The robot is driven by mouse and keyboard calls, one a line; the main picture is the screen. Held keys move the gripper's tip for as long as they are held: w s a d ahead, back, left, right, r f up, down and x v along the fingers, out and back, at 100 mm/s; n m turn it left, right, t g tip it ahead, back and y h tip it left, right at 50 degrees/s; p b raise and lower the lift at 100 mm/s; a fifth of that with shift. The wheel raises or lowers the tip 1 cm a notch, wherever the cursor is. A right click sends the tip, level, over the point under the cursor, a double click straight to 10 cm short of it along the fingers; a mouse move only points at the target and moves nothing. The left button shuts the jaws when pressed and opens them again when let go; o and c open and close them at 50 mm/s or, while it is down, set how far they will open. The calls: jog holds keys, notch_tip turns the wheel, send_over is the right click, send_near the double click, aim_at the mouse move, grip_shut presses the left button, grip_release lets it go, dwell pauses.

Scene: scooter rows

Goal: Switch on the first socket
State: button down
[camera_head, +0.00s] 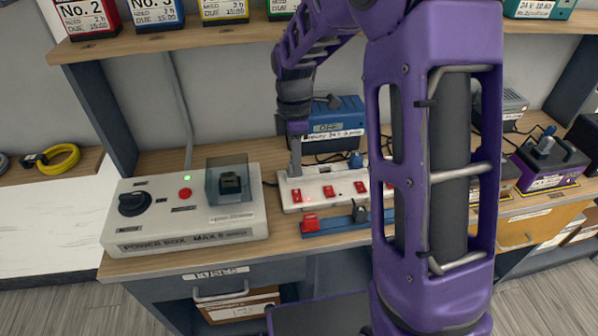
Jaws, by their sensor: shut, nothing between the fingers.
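A white power strip (345,180) lies on the bench and carries a row of red rocker switches. Its leftmost switch (297,196) is at the strip's left end; two more switches (329,191) and (360,187) follow to the right. I cannot tell from their look which are on. My gripper (295,170) points down with its fingers together and empty. Its tips are at the strip's left end, just behind the leftmost switch. I cannot tell whether they touch the strip. My purple arm hides the strip's right part.
A power box (185,215) with a black knob, red button and lit green lamp stands left of the strip. A blue rail (340,223) with a red block lies in front. A blue charger (337,125) stands behind. Boxed units fill the shelf above.

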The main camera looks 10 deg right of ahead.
jog(key=shift+s+r, duration=0.15)
jog(key=shift+r, duration=1.05)
jog(key=shift+s+r, duration=0.15)
jog(key=shift+r, duration=1)
jog(key=shift+w, duration=0.1)
